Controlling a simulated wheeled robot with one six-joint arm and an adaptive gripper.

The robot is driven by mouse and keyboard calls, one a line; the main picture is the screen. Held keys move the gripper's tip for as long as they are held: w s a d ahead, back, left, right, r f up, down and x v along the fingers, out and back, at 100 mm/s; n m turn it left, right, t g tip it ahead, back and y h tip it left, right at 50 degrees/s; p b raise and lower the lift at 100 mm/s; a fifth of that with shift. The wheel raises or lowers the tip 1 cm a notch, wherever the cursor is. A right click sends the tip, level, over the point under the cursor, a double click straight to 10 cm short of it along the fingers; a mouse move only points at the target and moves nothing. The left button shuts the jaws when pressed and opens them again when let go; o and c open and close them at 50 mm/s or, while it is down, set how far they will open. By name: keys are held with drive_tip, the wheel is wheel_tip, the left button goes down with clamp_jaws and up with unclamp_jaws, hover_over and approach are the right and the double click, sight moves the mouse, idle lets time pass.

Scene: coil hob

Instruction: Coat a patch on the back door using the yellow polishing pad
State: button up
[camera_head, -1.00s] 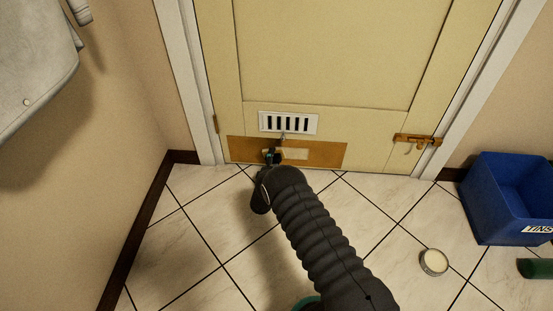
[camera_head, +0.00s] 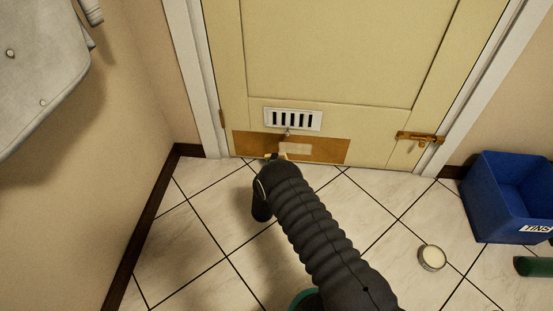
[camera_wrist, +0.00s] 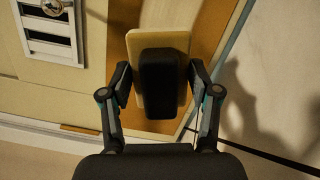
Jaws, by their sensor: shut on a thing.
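The yellow polishing pad (camera_wrist: 180,42) has a black handle block, and my gripper (camera_wrist: 160,85) is shut on that block, one finger on each side. In the head view my gripper (camera_head: 275,158) is low at the foot of the door, mostly hidden behind my arm. The cream back door (camera_head: 330,60) is shut and has a brown plate (camera_head: 325,152) along its bottom.
A white vent (camera_head: 293,119) sits above the plate, and a brass bolt (camera_head: 420,139) is at the door's right. A blue bin (camera_head: 508,195), a round open tin (camera_head: 432,258) and a green cylinder (camera_head: 535,266) are on the right.

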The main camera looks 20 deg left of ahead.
drive_tip(key=shift+s, duration=0.1)
drive_tip(key=shift+s+d+p, duration=0.2)
drive_tip(key=shift+s+p, duration=0.1)
drive_tip(key=shift+s, duration=0.4)
drive_tip(key=shift+s+d+p, duration=0.2)
drive_tip(key=shift+s+p, duration=0.1)
drive_tip(key=shift+s, duration=0.4)
